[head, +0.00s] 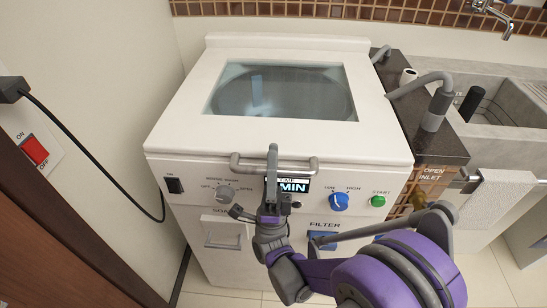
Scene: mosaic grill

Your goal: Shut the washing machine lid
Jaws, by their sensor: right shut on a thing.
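The white washing machine lid (182,133) with its glass window (283,92) lies flat or nearly flat over the top of the washing machine (207,272). I cannot tell whether a small gap is left under its front edge. A grey bar handle (304,164) runs along the front of the lid. My right gripper (271,172) is at the left part of this handle, shut on it, with one finger standing up in front of the lid. The gripper covers part of the display. My left gripper is out of view.
The front panel carries knobs such as the blue one (338,201) and a green start button (378,201). A wall with a red switch (35,150) and a black cable is close at left. A dark counter with grey pipes (433,108) and a concrete sink stand at right.

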